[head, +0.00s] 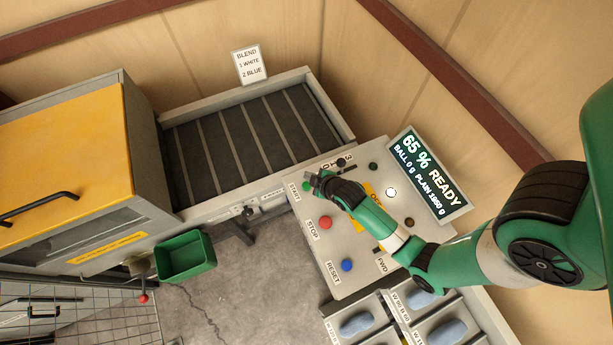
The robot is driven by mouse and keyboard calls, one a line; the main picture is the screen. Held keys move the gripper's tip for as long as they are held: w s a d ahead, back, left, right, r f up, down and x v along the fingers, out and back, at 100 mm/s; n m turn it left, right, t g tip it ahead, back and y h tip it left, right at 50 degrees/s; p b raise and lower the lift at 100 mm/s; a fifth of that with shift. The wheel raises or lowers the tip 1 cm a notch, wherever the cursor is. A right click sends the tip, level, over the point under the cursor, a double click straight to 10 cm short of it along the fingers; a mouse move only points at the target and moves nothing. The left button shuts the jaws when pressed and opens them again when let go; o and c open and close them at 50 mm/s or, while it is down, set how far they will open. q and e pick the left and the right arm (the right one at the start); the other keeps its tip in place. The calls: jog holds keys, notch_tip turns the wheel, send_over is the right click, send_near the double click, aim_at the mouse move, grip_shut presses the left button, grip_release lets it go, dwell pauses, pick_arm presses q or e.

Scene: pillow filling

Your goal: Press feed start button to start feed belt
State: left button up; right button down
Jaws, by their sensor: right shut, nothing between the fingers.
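The green start button (307,187) sits at the left edge of the grey control panel (345,277), beside the START label. My right gripper (314,182) is shut and empty, with its tips at or just above the start button. I cannot tell whether they touch it. The dark feed belt (240,137) with light slats lies left of the panel and carries nothing. The red stop button (325,222) and the blue reset button (347,265) lie below on the panel. My left gripper is not in view.
A display (428,172) reads "65 % READY". A yellow-lidded machine (65,145) stands left, with a green bin (186,257) below it. Trays with grey-blue packs (356,323) are at the bottom right. A blend sign (249,65) stands behind the belt.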

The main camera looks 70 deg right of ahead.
aim_at(309, 187)
notch_tip(309, 187, down, 4)
jog(key=b, duration=0.2)
jog(key=shift+b, duration=0.3)
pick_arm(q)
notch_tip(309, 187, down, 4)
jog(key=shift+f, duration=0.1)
pick_arm(e)
jog(key=shift+f, duration=0.3)
jog(key=shift+f, duration=0.1)
dwell(1.0)
pick_arm(q)
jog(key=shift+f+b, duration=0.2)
jog(key=shift+b, duration=0.2)
pick_arm(e)
jog(key=shift+f, duration=0.3)
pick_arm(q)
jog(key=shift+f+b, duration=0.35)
pick_arm(e)
jog(key=shift+f, duration=0.5)
pick_arm(q)
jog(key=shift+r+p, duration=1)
jog(key=shift+p, duration=0.05)
pick_arm(e)
jog(key=shift+r, duration=0.9)
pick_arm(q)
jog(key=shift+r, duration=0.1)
pick_arm(e)
jog(key=shift+r, duration=0.1)
